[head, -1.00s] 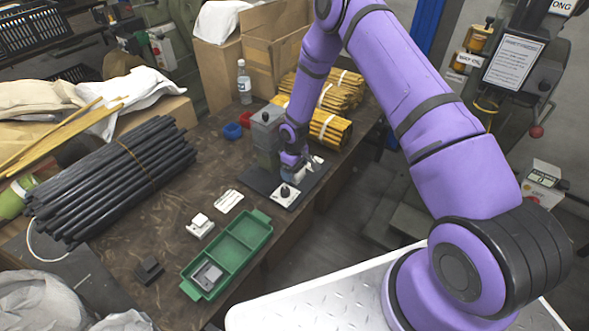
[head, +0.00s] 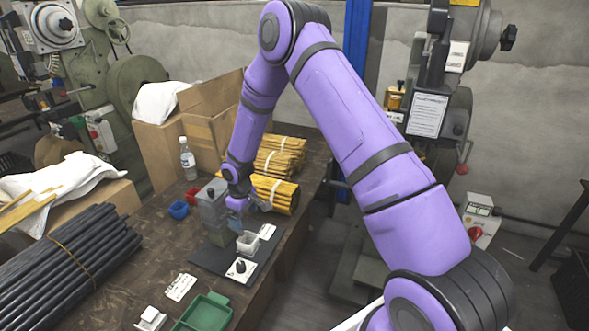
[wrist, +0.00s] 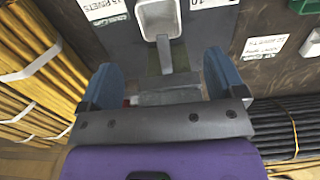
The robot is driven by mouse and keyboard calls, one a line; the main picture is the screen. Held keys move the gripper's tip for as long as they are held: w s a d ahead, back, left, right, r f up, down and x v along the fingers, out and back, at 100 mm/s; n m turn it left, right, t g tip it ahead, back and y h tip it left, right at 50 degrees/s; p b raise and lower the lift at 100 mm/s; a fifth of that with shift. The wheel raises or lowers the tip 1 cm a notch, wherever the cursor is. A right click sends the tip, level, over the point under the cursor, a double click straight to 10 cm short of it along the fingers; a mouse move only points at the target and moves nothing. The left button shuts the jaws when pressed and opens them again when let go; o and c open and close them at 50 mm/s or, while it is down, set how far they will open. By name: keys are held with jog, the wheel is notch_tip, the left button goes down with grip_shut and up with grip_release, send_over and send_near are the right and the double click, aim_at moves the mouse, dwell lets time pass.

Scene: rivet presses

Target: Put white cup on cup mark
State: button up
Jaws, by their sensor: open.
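The white cup (head: 248,242) is small and square-rimmed. It stands upright on the black base plate (head: 215,256), in front of the grey press (head: 213,207). In the wrist view the white cup (wrist: 159,18) is at the top, beyond the fingertips and at the end of a narrow grey strip. My gripper (head: 240,207) is above and just behind the cup. In the wrist view my gripper (wrist: 163,78) is open, its blue fingers apart with no cup between them. White printed labels lie either side of the cup, one reading "15 RIVETS" (wrist: 103,10). I cannot tell which is the cup mark.
Bundled yellow rods (head: 273,192) lie close behind my gripper. Blue (head: 179,209) and red (head: 193,195) small containers, a bottle (head: 188,160) and a green tray (head: 205,312) share the table.

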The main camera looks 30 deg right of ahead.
jog(key=s+d+r+m+t, duration=0.1)
jog(key=s+d+r, duration=0.15)
jog(key=r, duration=0.85)
jog(key=s+d+r+m+t+h, duration=0.1)
jog(key=s+r, duration=0.3)
jog(key=r, duration=0.6)
jog(key=s+d+r+m, duration=0.15)
jog(key=s+r, duration=0.25)
jog(key=r, duration=0.7)
jog(key=s+r+m+t, duration=0.1)
jog(key=s+r, duration=0.3)
jog(key=s, duration=0.5)
jog(key=s+d+r+m+t, duration=0.1)
jog(key=s+r, duration=0.3)
jog(key=s, duration=0.5)
jog(key=s+d+r+m+t+y, duration=0.1)
jog(key=s+r, duration=0.3)
jog(key=s, duration=0.5)
jog(key=shift+r+m, duration=0.15)
jog(key=shift+m, duration=0.2)
